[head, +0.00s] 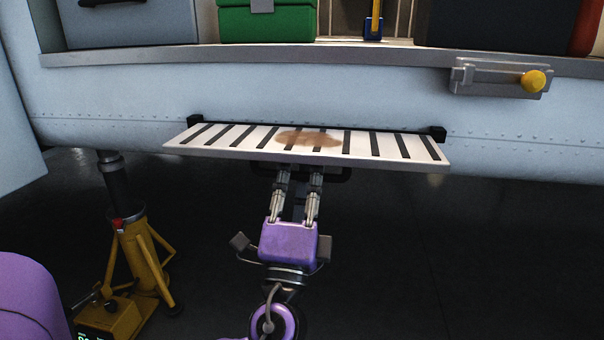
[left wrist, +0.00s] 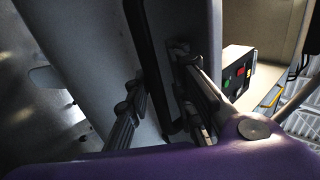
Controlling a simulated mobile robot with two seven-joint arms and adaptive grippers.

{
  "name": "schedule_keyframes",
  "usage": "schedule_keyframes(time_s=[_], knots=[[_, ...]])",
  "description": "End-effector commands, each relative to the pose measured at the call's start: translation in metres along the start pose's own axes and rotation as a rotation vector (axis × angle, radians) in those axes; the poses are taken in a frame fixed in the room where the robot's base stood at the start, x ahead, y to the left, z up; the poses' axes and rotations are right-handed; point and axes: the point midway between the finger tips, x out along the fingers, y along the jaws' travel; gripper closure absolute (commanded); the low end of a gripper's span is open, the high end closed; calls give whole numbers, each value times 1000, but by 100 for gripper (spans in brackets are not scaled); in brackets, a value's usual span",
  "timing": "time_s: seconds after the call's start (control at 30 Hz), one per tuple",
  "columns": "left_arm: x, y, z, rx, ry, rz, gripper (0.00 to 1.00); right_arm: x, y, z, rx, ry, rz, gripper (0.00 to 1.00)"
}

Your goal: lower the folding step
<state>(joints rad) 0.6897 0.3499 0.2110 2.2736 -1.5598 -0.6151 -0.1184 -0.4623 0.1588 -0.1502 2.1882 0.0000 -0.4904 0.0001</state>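The folding step (head: 255,148) is a white panel with black stripes and a brown stain. It juts out nearly level from the pale hull side, held at two black hinge brackets at its back corners. A dark bar (head: 340,174) shows under its front edge. My left gripper (head: 297,174) points up to the step from below, its fingertips close under the front edge. In the left wrist view its two fingers (left wrist: 160,105) stand apart, with a dark bar (left wrist: 152,65) between them; contact cannot be made out. My right gripper is in neither view.
A yellow jack stand (head: 142,255) holds a dark post at the left. Above the step, a ledge carries a green case (head: 267,22) and other cases. A yellow-knobbed latch (head: 533,81) sits on the hull at the right. The dark floor at the right is clear.

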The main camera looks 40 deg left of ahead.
Motion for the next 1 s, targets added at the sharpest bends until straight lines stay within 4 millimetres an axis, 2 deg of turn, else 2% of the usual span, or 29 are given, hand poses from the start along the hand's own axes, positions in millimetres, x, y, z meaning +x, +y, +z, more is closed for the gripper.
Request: schedule_keyframes(time_s=[0.37, 0.47, 0.57, 0.8, 1.0], knots=[[1, -1, 0, -2, -1, -2, 69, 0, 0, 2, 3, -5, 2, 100], [-4, 0, 0, -1, -1, 0, 69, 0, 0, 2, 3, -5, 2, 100], [-18, 1, 1, -2, -2, 3, 69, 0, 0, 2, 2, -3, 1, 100], [-69, 1, 0, 1, 1, 5, 69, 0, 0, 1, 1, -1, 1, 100], [-104, 1, 0, 1, 2, 3, 69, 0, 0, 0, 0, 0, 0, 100]])
